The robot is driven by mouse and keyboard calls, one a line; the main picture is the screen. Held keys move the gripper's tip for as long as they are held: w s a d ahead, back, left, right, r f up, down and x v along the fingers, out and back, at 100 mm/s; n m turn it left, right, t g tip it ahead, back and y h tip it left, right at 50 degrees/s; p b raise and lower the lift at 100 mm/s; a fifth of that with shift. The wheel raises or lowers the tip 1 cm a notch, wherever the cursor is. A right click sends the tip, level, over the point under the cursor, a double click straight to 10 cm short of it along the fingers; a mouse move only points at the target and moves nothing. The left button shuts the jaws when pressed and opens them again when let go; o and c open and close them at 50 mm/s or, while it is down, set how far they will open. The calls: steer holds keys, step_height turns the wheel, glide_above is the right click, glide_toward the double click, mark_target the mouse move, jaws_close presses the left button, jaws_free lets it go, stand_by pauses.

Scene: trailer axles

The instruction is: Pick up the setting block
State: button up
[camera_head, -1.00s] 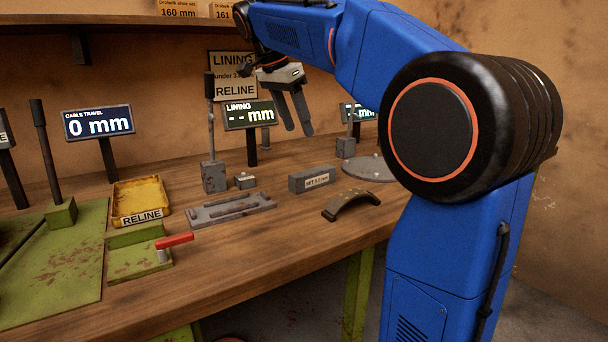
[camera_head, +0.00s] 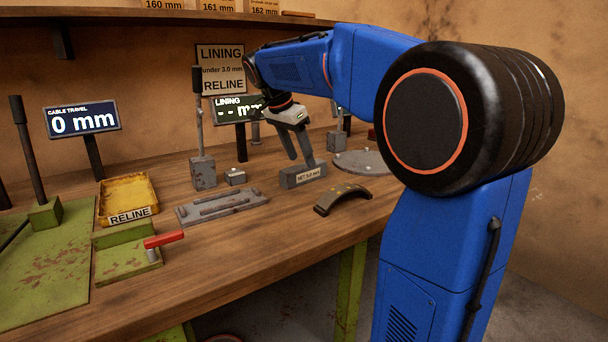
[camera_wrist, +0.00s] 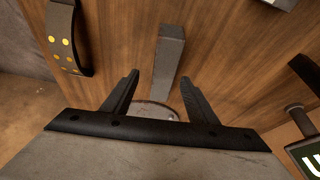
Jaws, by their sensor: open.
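The setting block (camera_head: 290,181) is a grey oblong block with a white label that seems to read "SET 5.0 mm". It lies on the wooden bench. In the wrist view the block (camera_wrist: 169,50) runs lengthwise away from me, its near end between the fingers. My gripper (camera_head: 302,160) is open and points down just over the block, its fingertips partly covering the block's upper edge in the head view. In the wrist view the two dark fingers (camera_wrist: 160,77) stand apart with nothing held. I cannot tell whether they reach below the block's top.
A curved brake shoe (camera_head: 342,198) lies in front of the block. A round grey plate (camera_head: 368,163) is behind it to the right. A grey slotted fixture (camera_head: 220,208), a small grey block (camera_head: 235,177) and an upright lever (camera_head: 200,130) stand left. A yellow tray (camera_head: 127,190) is farther left.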

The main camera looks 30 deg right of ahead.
mark_target(304, 165)
steer(key=shift+w+x, duration=0.2)
steer(key=shift+x, duration=1.1)
steer(key=shift+w+x, duration=0.15)
steer(key=shift+x, duration=1.15)
steer(key=shift+d, duration=0.15)
steer(key=shift+r, duration=0.1)
steer(key=shift+c, duration=0.3)
jaws_close()
